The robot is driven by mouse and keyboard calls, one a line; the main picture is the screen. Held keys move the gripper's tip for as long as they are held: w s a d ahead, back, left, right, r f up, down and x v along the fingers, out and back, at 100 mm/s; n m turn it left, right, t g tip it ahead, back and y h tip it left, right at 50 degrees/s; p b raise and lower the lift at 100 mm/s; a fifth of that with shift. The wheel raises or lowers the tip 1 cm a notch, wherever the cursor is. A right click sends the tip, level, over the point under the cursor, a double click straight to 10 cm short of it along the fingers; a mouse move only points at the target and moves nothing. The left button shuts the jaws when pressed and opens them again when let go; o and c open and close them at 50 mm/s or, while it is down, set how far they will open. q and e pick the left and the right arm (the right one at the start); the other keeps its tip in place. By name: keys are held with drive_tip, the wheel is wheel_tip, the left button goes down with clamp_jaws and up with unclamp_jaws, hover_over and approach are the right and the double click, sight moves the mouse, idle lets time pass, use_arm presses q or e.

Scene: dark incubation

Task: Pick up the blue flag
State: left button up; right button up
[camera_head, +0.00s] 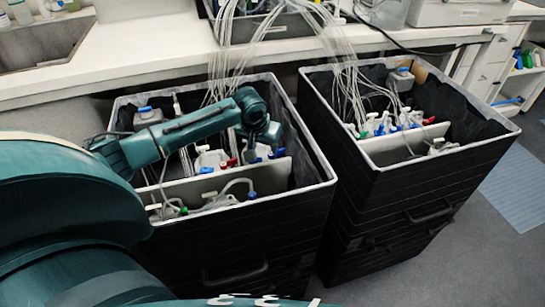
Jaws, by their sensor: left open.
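My left arm reaches from the left over the left black bin (235,240). My left gripper (264,146) points down into that bin and is open, partly hidden by its own wrist. Several small blue pieces show in this bin: one near the gripper (277,153), one left of it (207,169), one at the front (252,195) and one on a grey box at the back left (145,109). They are too small to tell which is the blue flag. I cannot tell whether the gripper touches any. My right gripper is not in view.
A right black bin (400,195) holds blue, red and green pieces. Pale tubes (222,65) hang from the counter into both bins. A white divider (235,183) crosses the left bin. A sink (40,42) is at the back left. Floor is free at the right.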

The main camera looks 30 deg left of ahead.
sight(270, 155)
use_arm(q)
drive_tip(key=shift+d+b+x, duration=0.2)
drive_tip(key=shift+b+x, duration=0.2)
drive_tip(key=shift+x, duration=1)
drive_tip(key=shift+d+b+x, duration=0.2)
drive_tip(key=shift+b+x, duration=0.15)
drive_tip(key=shift+x, duration=1)
drive_tip(key=shift+w, duration=0.1)
drive_tip(key=shift+c, duration=0.2)
clamp_jaws()
